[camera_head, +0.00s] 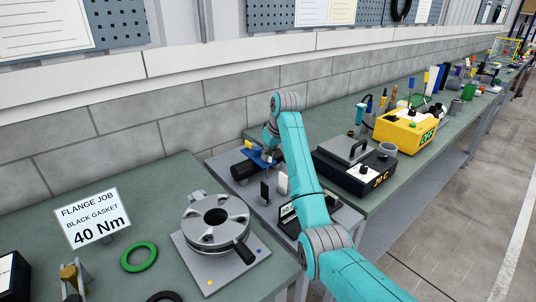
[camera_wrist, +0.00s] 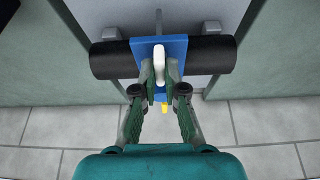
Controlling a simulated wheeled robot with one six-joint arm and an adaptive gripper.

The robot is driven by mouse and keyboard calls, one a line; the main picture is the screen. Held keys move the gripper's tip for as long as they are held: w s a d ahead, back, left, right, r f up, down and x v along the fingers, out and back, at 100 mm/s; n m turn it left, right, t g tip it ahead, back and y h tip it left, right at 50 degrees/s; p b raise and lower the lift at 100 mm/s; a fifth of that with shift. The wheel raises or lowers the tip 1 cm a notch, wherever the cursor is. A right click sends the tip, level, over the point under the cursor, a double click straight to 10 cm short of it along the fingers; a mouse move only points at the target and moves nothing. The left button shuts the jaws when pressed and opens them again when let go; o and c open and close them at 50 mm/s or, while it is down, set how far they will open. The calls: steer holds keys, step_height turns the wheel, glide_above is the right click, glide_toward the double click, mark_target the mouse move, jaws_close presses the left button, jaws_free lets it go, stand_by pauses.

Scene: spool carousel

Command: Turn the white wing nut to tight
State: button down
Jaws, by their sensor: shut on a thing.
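The white wing nut (camera_wrist: 159,62) stands upright in the middle of a blue plate (camera_wrist: 178,44) in the wrist view. The plate sits across a black cylinder (camera_wrist: 110,58). My gripper (camera_wrist: 160,76) is shut on the wing nut, with one finger on each side of its lower part. A small yellow piece (camera_wrist: 164,107) shows at the plate's near edge, between the fingers. In the head view the blue plate (camera_head: 262,160) and black cylinder (camera_head: 245,170) are at the end of my arm. I cannot make out the wing nut there.
A grey flanged disc fixture (camera_head: 216,222), a green ring (camera_head: 139,257) and a "40 Nm" sign (camera_head: 93,217) are on the left bench. A black box with a handle (camera_head: 355,172) and a yellow unit (camera_head: 403,130) stand right of my arm. A wall runs behind.

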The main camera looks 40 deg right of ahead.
steer(key=m, duration=0.2)
steer(key=m+h, duration=0.1)
steer(key=m, duration=0.1)
steer(key=shift+a+h, duration=0.15)
steer(key=shift+h, duration=0.15)
steer(key=m, duration=0.2)
steer(key=m+g+h, duration=0.1)
steer(key=m, duration=0.1)
steer(key=shift+w+m+h, duration=0.1)
steer(key=shift+m+h, duration=0.2)
steer(key=shift+m, duration=0.1)
steer(key=m, duration=0.2)
steer(key=m+g, duration=0.1)
steer(key=m, duration=0.1)
steer(key=shift+a+m+g+h, duration=0.1)
steer(key=shift+m+g+h, duration=0.2)
steer(key=shift+h, duration=0.1)
steer(key=shift+w+m+g, duration=0.15)
steer(key=shift+m+g, duration=0.65)
steer(key=shift+m, duration=1.3)
steer(key=c, duration=1.2)
jaws_free()
steer(key=shift+c, duration=0.2)
